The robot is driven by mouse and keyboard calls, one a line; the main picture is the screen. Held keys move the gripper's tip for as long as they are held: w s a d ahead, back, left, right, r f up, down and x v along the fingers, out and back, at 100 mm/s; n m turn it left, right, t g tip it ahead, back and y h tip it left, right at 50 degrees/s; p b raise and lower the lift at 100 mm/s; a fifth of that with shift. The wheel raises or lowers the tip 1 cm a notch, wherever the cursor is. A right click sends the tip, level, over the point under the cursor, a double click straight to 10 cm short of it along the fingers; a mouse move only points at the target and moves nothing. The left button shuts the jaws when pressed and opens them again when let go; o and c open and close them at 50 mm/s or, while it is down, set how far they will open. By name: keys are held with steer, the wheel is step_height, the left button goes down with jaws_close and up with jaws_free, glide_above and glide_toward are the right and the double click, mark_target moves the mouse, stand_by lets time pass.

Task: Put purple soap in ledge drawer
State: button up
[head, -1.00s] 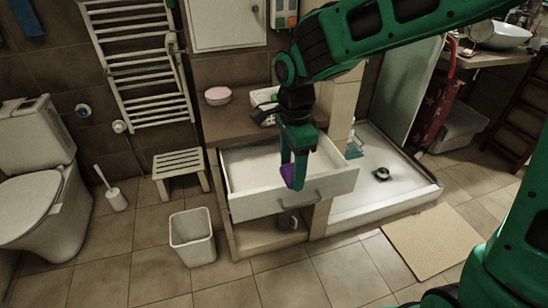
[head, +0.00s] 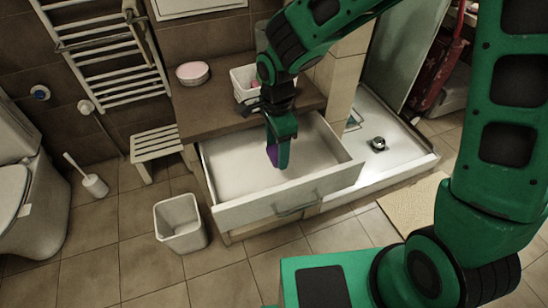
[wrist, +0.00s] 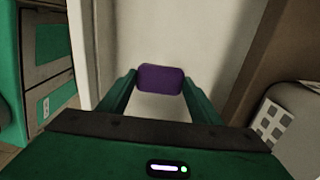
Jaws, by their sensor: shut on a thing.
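The purple soap (wrist: 161,79) is held between the two green fingers of my gripper (wrist: 161,84) in the wrist view. In the head view a little of the soap (head: 272,151) shows at the fingertips of my gripper (head: 279,158). The ledge drawer (head: 285,201) is pulled open and has a white interior, which looks empty. My gripper points down over the open drawer, toward its middle. I cannot tell exactly how high the soap is above the drawer floor.
The brown ledge top (head: 215,115) bears a pink-topped round dish (head: 193,73) and a white basket (head: 243,83). A white bin (head: 180,224) and a small stool (head: 157,147) stand to the left. A shower tray (head: 385,150) lies to the right.

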mark_target(277, 172)
steer(key=shift+f, duration=3.15)
steer(key=o, duration=1.1)
steer(key=shift+f, duration=0.1)
step_height(277, 172, up, 12)
steer(key=shift+r, duration=0.15)
